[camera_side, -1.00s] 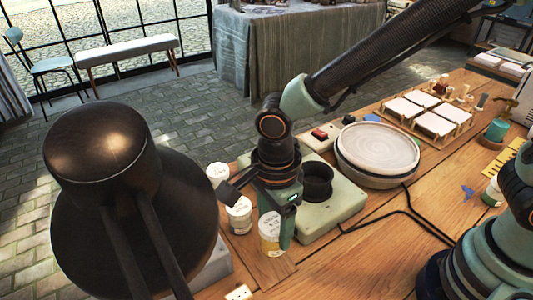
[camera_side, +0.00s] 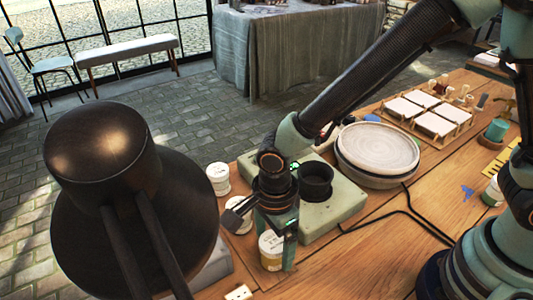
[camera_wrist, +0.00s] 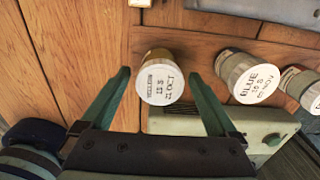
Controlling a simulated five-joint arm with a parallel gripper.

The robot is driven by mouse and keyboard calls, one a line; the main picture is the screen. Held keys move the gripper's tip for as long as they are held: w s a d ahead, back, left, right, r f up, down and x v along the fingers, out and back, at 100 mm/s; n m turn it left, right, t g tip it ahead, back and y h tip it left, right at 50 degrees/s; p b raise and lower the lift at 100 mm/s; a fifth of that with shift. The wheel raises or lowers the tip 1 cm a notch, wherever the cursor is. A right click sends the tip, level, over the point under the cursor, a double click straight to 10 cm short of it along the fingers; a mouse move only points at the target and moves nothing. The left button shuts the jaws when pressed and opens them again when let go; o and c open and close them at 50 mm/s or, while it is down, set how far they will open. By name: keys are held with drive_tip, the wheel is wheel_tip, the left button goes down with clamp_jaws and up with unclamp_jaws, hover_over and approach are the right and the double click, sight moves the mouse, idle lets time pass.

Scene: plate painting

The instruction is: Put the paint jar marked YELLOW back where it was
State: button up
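The jar marked YELLOW (camera_wrist: 160,83) has a white lid and stands between the fingers in the wrist view. In the side view it (camera_side: 271,251) is at the near end of a row of jars, partly hidden by a finger. It looks upright on the wooden surface. My gripper (camera_wrist: 160,75) is open around it, with gaps visible between the lid and both fingers. In the side view my gripper (camera_side: 283,240) points down at the jar.
The jar marked BLUE (camera_wrist: 255,81) and another jar (camera_wrist: 309,88) stand beside it. A pale green device (camera_side: 335,200) with a black cup (camera_side: 316,180) is close on the right. A plate (camera_side: 378,150) lies behind. A dark lamp (camera_side: 105,165) fills the left foreground.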

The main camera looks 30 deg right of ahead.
sight(274, 240)
drive_tip(key=shift+r, duration=0.1)
wheel_tip(274, 240, up, 12)
drive_tip(key=d+r+n+t, duration=0.2)
drive_tip(key=d+r+n, duration=0.2)
drive_tip(key=d+n, duration=0.5)
drive_tip(key=d+r+n+t, duration=0.3)
drive_tip(key=d+n, duration=0.6)
drive_tip(key=d, duration=0.6)
drive_tip(key=shift+w+d+r+t, duration=0.3)
drive_tip(key=shift+w+d+r, duration=0.05)
drive_tip(key=shift+r, duration=0.4)
